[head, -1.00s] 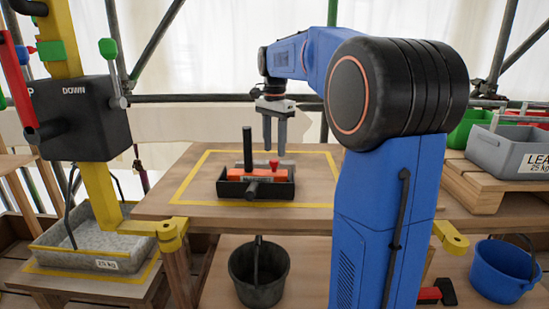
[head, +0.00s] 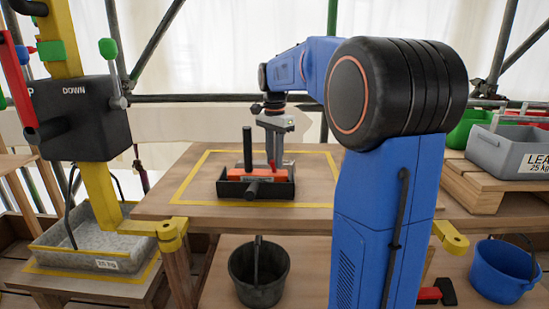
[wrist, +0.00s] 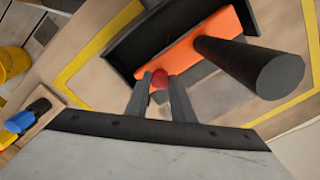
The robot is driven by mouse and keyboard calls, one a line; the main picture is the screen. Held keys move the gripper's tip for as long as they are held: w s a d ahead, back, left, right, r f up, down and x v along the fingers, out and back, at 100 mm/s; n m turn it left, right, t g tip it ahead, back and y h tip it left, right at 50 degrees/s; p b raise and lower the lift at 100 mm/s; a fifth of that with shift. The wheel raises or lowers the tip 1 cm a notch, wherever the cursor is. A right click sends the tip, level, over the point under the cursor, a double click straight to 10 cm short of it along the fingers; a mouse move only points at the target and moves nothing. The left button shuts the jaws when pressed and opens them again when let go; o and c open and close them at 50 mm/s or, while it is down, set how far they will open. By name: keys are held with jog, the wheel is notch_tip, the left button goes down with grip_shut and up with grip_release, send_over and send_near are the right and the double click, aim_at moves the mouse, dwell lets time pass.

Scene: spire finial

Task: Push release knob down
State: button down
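The red release knob (wrist: 159,78) shows in the wrist view at the end of an orange body (wrist: 195,45) that sits in a black tray (wrist: 130,35). In the head view, the tray (head: 228,188) rests on the wooden table. My gripper (head: 274,158) points down just behind the orange body. In the wrist view, my gripper (wrist: 160,83) has its two fingers apart, with the knob seen between their tips. I cannot tell whether the fingers touch the knob, and it is mostly hidden in the head view.
A dark upright post (head: 247,148) and a thick dark handle (wrist: 265,70) stand close beside my fingers. The table (head: 160,205) is clear around the tray, with a yellow outline. A yellow mast (head: 100,192) with a DOWN box (head: 85,118) stands left.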

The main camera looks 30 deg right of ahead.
jog(key=shift+f, duration=0.55)
jog(key=c, duration=1.5)
grip_release()
notch_tip(320, 180, up, 17)
jog(key=shift+r, duration=0.2)
jog(key=s+a+f+n+t, duration=0.1)
jog(key=s+a+f+n, duration=0.4)
jog(key=s+f, duration=0.4)
jog(key=s+a+f+n+t, duration=0.2)
jog(key=s+a+f+n, duration=0.3)
jog(key=s+f, duration=0.5)
jog(key=s+a+f+n+t, duration=0.1)
jog(key=s+a+f+n, duration=0.4)
jog(key=s+f, duration=0.5)
jog(key=shift+s+a+n+t, duration=0.4)
jog(key=shift+s+a, duration=0.05)
jog(key=shift+s, duration=0.25)
